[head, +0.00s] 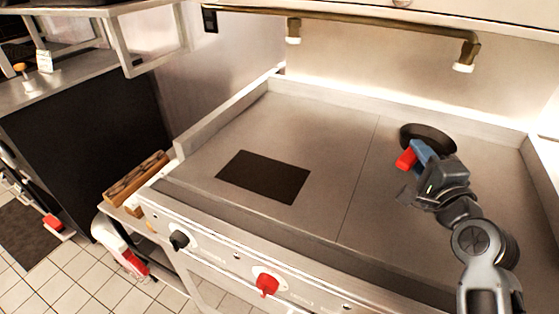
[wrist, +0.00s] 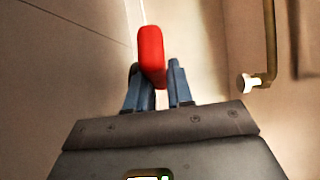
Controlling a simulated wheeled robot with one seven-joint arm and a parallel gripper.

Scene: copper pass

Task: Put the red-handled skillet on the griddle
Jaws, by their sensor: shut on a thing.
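The red-handled skillet has a dark round pan (head: 428,133) over the right part of the steel griddle (head: 320,135). Its red handle (head: 406,158) points toward the front left. The handle also shows in the wrist view (wrist: 151,50). My gripper (head: 418,150) is shut on the handle, with its blue fingers on either side of it in the wrist view (wrist: 157,78). The pan is partly hidden by my gripper in the head view and does not show in the wrist view. I cannot tell whether it touches the surface.
A dark rectangle (head: 263,177) marks the left half of the griddle, with bare steel around it. A raised rim runs along the left and back. A brass rail (head: 380,27) is on the back wall. Control knobs, including a red one (head: 267,284), line the front.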

